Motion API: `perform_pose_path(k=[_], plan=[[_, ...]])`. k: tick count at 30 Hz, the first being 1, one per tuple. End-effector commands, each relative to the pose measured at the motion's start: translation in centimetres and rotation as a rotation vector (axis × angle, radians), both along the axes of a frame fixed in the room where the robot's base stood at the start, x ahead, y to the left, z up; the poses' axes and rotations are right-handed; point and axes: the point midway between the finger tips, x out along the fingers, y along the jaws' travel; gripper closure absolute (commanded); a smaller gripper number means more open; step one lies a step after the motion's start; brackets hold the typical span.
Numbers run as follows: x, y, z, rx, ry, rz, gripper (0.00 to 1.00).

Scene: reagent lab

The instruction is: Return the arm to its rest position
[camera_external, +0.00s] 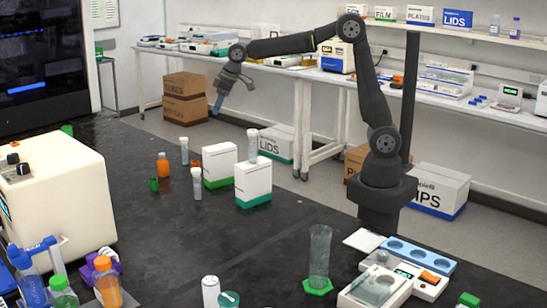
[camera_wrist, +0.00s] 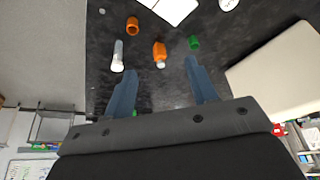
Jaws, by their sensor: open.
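My arm rises from its base at the right of the dark bench (camera_external: 270,235) in the external view and reaches left. My gripper (camera_external: 220,108) hangs at its end, pointing down, in the air above the far part of the bench. In the wrist view my gripper (camera_wrist: 162,85) shows two blue fingers spread apart with nothing between them. Beyond the fingertips are an orange bottle (camera_wrist: 159,57) with a pale end, a green cap (camera_wrist: 194,43), a white-capped tube (camera_wrist: 118,58) and an orange cap (camera_wrist: 132,26), all apart from the fingers.
Two white-and-green boxes (camera_external: 253,183) stand mid-bench, one with a tube on top. A large cream machine (camera_external: 60,200) stands at the left. A clear cylinder (camera_external: 320,250) with a green base and a balance (camera_external: 375,288) stand in front. The bench middle is clear.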

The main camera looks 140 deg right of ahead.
Motion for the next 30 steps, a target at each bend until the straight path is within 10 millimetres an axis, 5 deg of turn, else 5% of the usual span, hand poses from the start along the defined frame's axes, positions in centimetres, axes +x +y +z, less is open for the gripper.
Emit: perform_pose_path(k=[18, 30], plan=[[1.9, -8.2, -6.1, 0.002, 0.0, -0.037, 0.48], [2.3, -11.1, -8.9, 0.001, -0.001, -0.051, 0.48]])
